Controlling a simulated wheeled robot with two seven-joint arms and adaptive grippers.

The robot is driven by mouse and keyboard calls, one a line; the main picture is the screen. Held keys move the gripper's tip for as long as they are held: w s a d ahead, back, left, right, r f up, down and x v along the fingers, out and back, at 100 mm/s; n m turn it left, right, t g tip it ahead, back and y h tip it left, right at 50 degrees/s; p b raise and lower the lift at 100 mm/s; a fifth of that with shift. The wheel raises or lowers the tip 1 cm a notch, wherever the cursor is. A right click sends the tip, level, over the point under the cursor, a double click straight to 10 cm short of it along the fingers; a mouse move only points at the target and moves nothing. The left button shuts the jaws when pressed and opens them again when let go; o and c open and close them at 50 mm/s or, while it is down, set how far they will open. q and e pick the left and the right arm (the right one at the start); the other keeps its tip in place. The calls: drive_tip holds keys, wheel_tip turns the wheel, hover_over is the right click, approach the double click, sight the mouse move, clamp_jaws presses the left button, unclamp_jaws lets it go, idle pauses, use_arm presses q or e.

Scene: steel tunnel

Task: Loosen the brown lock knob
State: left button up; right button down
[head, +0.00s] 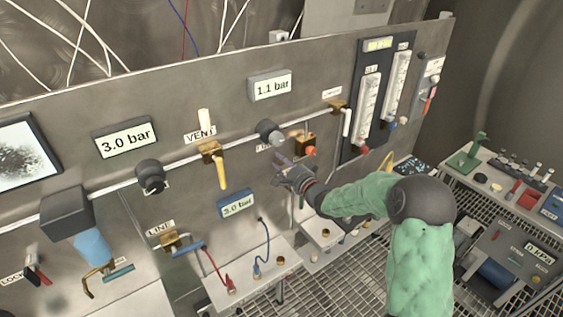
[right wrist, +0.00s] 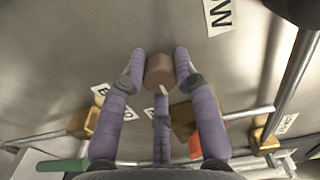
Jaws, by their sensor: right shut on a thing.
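The brown lock knob (right wrist: 160,70) shows in the right wrist view as a short brown cylinder against the steel panel, with a small white mark at its lower edge. My right gripper (right wrist: 158,72) has purple wrapped fingers, with one on each side of the knob and a third below it. It is shut on the knob. In the head view my right gripper (head: 281,163) is at the panel below the 1.1 bar display, and it hides the knob there. My left gripper is not in view.
An orange-red knob on a brass valve (head: 306,145) sits just right of my right gripper. A grey round knob (head: 269,131) is above it, on a pipe. A yellow-handled vent valve (head: 217,163) is to the left. Small shelves with red and blue cables (head: 244,285) stand below.

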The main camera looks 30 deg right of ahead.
idle(0.3)
drive_tip(key=c, duration=0.9)
unclamp_jaws()
drive_tip(key=shift+c, duration=0.2)
drive_tip(key=s, duration=1.2)
drive_tip(key=shift+d, duration=0.45)
drive_tip(key=shift+f, duration=0.1)
